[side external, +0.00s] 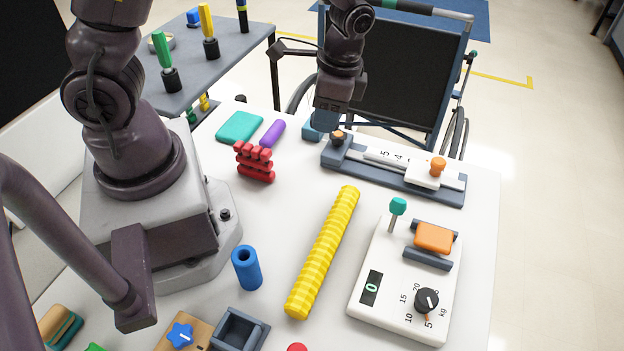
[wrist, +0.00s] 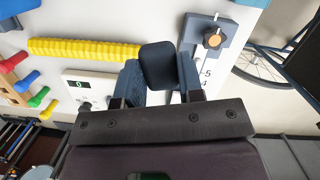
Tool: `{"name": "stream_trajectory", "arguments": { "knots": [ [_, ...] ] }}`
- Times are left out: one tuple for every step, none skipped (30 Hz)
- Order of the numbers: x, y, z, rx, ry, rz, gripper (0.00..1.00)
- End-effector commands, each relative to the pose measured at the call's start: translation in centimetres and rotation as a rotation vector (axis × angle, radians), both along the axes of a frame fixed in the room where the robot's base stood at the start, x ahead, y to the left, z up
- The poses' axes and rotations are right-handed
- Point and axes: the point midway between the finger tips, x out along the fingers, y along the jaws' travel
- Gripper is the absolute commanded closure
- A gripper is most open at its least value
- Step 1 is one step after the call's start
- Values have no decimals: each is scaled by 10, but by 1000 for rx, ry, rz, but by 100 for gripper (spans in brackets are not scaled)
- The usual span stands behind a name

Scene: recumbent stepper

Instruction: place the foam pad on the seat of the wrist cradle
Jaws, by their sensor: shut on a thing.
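My gripper (wrist: 158,77) is shut on a dark, rounded pad (wrist: 158,62), which I take to be the foam pad. It sits between the two blue fingers in the wrist view. In the side external view my gripper (side external: 318,127) is at the back of the white table, just left of the slide-scale device, and the pad is hidden there. A dark blue-grey trough-like block (side external: 240,328) at the bottom edge, partly cut off, looks like the wrist cradle. It is well apart from my gripper, and no pad shows in it.
A ridged yellow roll (side external: 323,252) lies mid-table. A white meter (side external: 372,317) with an orange grip stands right of it. A slide-scale device (side external: 400,180) is at the back right. A blue cylinder (side external: 246,268) stands near the trough. Table between the red grip (side external: 255,162) and roll is clear.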

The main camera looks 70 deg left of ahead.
Motion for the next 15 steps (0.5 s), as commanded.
{"name": "stream_trajectory", "arguments": {
  "knots": [
    [-9,2,-7,-8,2,-128,87],
    [-13,3,-10,-14,1,-208,87],
    [-18,5,-15,-20,-1,-316,87],
    [-22,5,-18,-25,-2,-396,87],
    [-25,6,-20,-30,-3,-477,87],
    [-30,6,-24,-37,-4,-586,87],
    [-33,7,-26,-42,-5,-666,87],
    [-36,7,-29,-46,-5,-748,87],
    [-40,7,-32,-51,-7,-855,87],
    [-42,7,-34,-55,-7,-937,87],
    [-45,7,-35,-58,-7,-1017,87],
    [-48,7,-38,-62,-8,-1123,87],
    [-49,6,-39,-63,-9,-1200,87],
    [-51,6,-41,-64,-9,-1275,87],
    [-52,5,-42,-63,-12,-1368,87]
  ]
}}
